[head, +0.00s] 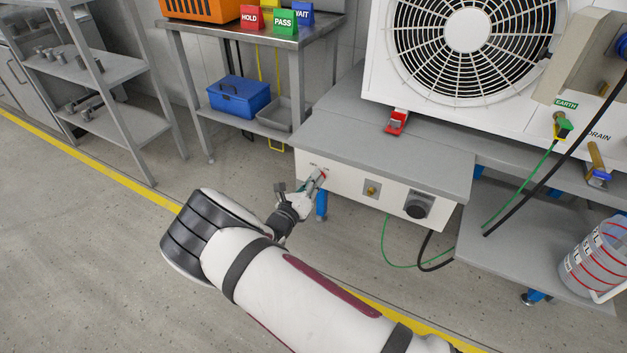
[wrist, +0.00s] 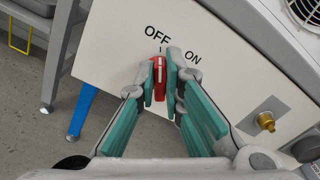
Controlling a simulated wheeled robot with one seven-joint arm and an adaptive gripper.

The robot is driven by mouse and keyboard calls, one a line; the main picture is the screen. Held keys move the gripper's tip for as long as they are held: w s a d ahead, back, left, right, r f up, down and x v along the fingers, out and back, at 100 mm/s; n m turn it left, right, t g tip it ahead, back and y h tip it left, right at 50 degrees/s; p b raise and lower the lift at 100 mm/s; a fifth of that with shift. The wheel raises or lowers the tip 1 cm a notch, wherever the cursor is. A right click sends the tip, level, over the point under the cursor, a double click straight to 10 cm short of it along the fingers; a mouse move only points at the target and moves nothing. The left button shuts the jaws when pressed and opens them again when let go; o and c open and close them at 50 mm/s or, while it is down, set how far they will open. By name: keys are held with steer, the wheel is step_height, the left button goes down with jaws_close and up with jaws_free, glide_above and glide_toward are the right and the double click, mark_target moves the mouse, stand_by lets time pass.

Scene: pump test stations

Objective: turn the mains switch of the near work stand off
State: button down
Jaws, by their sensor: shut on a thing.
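The mains switch (wrist: 158,76) is a red rotary handle on the white front panel (wrist: 110,58) of the near work stand. OFF and ON are printed above it. In the wrist view the handle stands nearly upright in the picture, its upper end in line with the OFF label. My gripper (wrist: 163,88) has its teal-padded fingers on both sides of the handle, shut on it. The right finger hides part of the handle. In the head view my gripper (head: 316,181) reaches the panel's left end, and only a bit of red shows there.
A brass fitting (wrist: 266,121) sits on the panel to the right of the switch, with a black round knob (head: 417,207) beyond it. A red clamp-like item (head: 397,122) lies on the stand's top beside the large fan unit (head: 470,112). Green and black cables hang at right.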

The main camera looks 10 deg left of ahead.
steer(key=c, duration=1.7)
jaws_free()
steer(key=v, duration=1.2)
